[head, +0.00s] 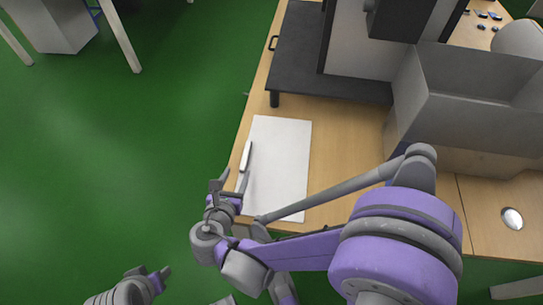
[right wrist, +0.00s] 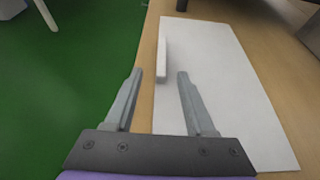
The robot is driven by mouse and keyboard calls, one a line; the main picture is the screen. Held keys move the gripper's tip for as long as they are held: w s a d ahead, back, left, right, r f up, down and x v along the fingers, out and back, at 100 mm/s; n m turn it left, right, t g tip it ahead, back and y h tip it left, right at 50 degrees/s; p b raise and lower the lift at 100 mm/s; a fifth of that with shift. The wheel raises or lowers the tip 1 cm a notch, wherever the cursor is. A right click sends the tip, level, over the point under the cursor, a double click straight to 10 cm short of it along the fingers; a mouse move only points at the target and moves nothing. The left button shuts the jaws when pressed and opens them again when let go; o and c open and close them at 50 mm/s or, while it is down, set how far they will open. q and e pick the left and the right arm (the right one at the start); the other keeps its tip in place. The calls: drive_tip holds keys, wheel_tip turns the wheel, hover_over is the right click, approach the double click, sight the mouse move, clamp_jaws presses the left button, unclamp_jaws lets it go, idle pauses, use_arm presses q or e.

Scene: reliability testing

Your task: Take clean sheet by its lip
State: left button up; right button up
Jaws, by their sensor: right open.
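The clean sheet (head: 283,160) is a white rectangle lying flat on the wooden table, along its left edge; it also shows in the right wrist view (right wrist: 215,90). Its lip (head: 245,157) is a narrow white raised strip at the sheet's left edge, seen in the right wrist view (right wrist: 162,58) too. My right gripper (head: 229,184) is open and empty, near the lip's close end. In the right wrist view its fingertips (right wrist: 159,74) stand apart on either side of the lip's near end; I cannot tell the height gap. My left gripper (head: 148,278) is low at left, over the floor, its opening unclear.
A dark platform (head: 300,82) with a tall grey apparatus stands behind the sheet. A large grey open box (head: 465,95) is on the right. The wooden table (head: 340,145) is bare between sheet and box. Green floor (head: 130,150) lies open on the left.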

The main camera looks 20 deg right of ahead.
sight(245, 153)
drive_tip(key=x, duration=0.4)
drive_tip(key=shift+w+d, duration=0.1)
drive_tip(key=shift+d, duration=0.2)
drive_tip(key=x, duration=0.3)
drive_tip(key=b+x, duration=0.1)
drive_tip(key=x, duration=0.1)
drive_tip(key=shift+w+d+r, duration=0.2)
drive_tip(key=shift+w+d, duration=0.05)
drive_tip(key=shift+w, duration=0.1)
drive_tip(key=shift+c, duration=0.3)
clamp_jaws()
